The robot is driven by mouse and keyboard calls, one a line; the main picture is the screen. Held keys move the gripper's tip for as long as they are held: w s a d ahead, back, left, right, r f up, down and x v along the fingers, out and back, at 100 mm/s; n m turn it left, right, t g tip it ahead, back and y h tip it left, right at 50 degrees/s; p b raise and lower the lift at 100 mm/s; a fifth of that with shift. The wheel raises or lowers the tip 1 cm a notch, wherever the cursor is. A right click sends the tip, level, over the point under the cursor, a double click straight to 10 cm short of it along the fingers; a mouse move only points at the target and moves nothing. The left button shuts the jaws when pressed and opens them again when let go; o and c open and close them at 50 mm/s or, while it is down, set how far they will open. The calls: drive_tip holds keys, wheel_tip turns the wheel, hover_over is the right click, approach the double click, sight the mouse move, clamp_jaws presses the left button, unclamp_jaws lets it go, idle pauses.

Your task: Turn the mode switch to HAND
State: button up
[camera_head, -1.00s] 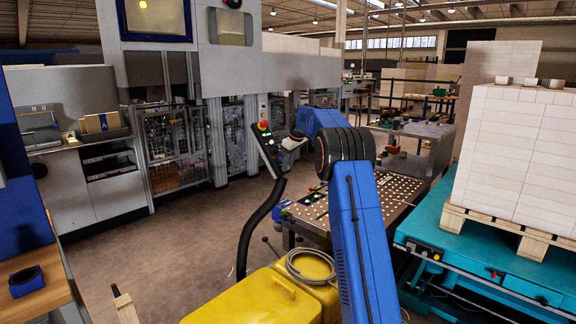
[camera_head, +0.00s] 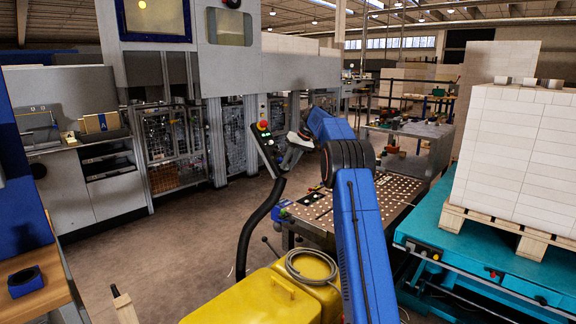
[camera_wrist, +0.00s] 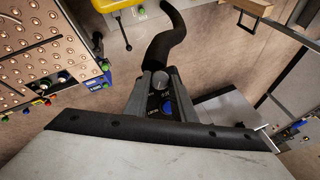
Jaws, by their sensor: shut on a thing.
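The control panel (camera_head: 265,148) is a slim dark pendant on a thick black curved neck, with a red button at its top. My gripper (camera_head: 287,160) is at the panel's right side, partly hidden in the head view. In the wrist view the mode switch (camera_wrist: 160,80) is a round grey knob on the panel face. The two dark fingers of my gripper (camera_wrist: 161,88) stand on either side of it, shut on it. A blue button (camera_wrist: 168,108) lies just below the knob. The lettering around the knob is too small to read.
A perforated table (camera_head: 390,198) stands right of the panel. A teal lift (camera_head: 470,250) carries a pallet of white reams (camera_head: 520,150) at the right. Open floor lies left of the panel.

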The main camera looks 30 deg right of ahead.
drive_tip(key=shift+d+m+y, duration=0.1)
drive_tip(key=shift+m+y, duration=0.3)
drive_tip(key=shift+m, duration=0.2)
drive_tip(key=o, duration=1.1)
drive_tip(key=shift+c, duration=0.2)
drive_tip(key=v, duration=1.7)
drive_tip(key=shift+s+d, duration=0.15)
drive_tip(key=shift+r, duration=0.1)
